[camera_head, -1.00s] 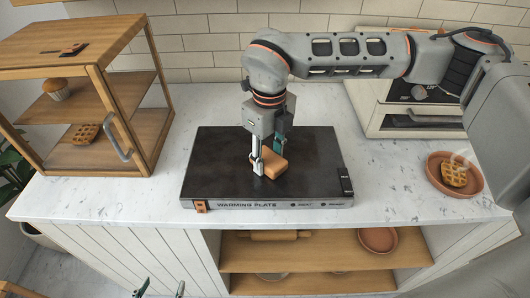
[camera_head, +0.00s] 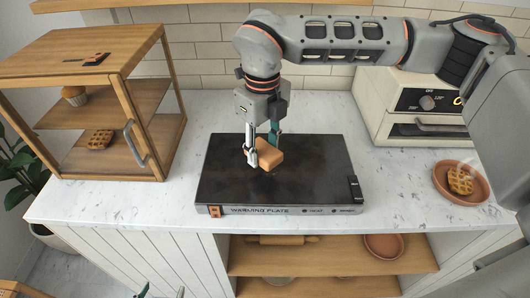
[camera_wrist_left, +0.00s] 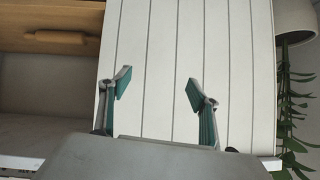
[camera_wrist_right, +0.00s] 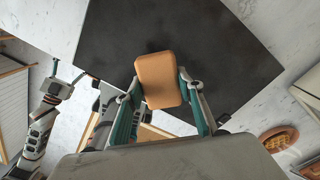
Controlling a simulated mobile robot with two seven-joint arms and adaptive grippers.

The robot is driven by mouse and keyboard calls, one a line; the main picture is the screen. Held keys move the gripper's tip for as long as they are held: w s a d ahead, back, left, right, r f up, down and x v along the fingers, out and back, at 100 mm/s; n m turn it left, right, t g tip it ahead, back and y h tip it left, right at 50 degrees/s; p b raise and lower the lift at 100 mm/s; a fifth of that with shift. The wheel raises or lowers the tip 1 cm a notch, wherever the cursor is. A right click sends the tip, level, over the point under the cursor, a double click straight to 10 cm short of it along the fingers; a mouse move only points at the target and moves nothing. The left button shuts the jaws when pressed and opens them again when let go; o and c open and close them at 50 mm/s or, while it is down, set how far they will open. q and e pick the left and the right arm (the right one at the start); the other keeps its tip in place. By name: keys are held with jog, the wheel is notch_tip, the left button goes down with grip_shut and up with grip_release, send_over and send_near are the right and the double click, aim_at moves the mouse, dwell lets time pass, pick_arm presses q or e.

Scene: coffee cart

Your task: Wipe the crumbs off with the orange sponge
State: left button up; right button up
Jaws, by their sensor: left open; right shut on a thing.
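The orange sponge (camera_head: 267,161) is tilted above the dark warming plate (camera_head: 225,185), with a small shadow beneath it. My right gripper (camera_head: 262,152) is shut on it. In the right wrist view the sponge (camera_wrist_right: 158,80) sits between the two fingers, with the plate (camera_wrist_right: 225,50) behind it. I cannot make out any crumbs on the plate. My left gripper (camera_wrist_left: 158,90) is open and empty, in front of the white panelled cart front. Only its fingertips show at the bottom edge of the head view.
A wooden display case (camera_head: 150,110) with a muffin and a waffle stands at the left. A cream oven (camera_head: 375,110) stands at the back right. A terracotta dish (camera_head: 442,190) with a waffle is at the right. Bare marble counter (camera_head: 400,190) lies between plate and dish.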

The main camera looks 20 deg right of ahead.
jog(key=shift+r+p, duration=0.35)
jog(key=shift+r, duration=1)
pick_arm(q)
jog(key=shift+s+a+f+g+y, duration=0.3)
jog(key=shift+s+a+f, duration=0.2)
jog(key=shift+s+a, duration=0.1)
jog(key=shift+d+r, duration=0.15)
